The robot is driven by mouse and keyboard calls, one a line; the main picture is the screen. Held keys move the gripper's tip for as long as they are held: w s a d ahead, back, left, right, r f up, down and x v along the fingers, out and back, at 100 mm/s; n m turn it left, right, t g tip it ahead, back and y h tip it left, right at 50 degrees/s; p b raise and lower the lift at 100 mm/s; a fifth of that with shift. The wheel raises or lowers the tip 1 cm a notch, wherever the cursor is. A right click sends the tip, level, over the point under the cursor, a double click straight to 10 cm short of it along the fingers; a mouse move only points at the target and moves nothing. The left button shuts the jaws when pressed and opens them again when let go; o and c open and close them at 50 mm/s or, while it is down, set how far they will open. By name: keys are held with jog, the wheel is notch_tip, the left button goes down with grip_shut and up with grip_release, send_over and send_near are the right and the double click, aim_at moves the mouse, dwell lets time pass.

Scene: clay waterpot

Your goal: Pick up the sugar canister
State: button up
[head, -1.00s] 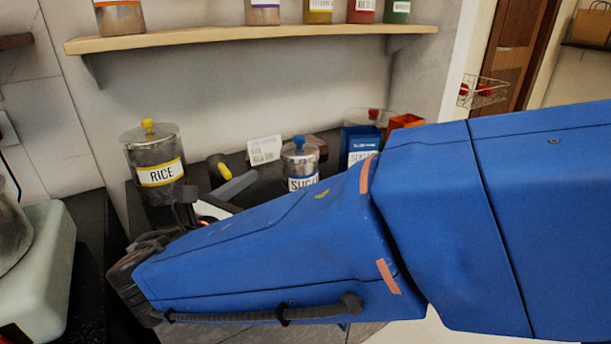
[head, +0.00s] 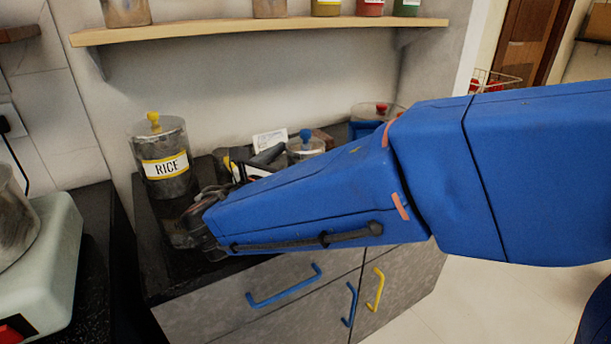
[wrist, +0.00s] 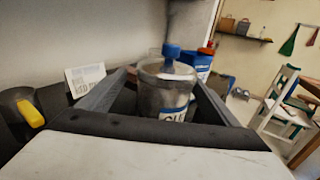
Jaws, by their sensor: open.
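The sugar canister (head: 305,149) is a clear and grey metal jar with a blue knob on its lid. In the head view its top shows above my blue arm, which hides its lower part. In the wrist view the canister (wrist: 165,92) stands upright straight ahead, with part of its blue-edged label visible. My gripper (wrist: 162,82) is open, with one dark finger on each side of the canister. I cannot tell whether either finger touches it.
The rice canister (head: 166,160), with a yellow knob, stands to the left on the dark counter. A white card (wrist: 87,77) stands left of the fingers. A blue container (wrist: 197,63) is behind to the right. A wooden shelf (head: 260,30) with jars runs above.

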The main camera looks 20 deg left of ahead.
jog(key=w, duration=0.1)
jog(key=w+d, duration=0.1)
jog(key=w, duration=0.3)
jog(key=shift+w+d, duration=0.1)
jog(key=shift+d, duration=0.25)
jog(key=shift+c, duration=0.3)
jog(key=shift+r, duration=0.1)
grip_shut()
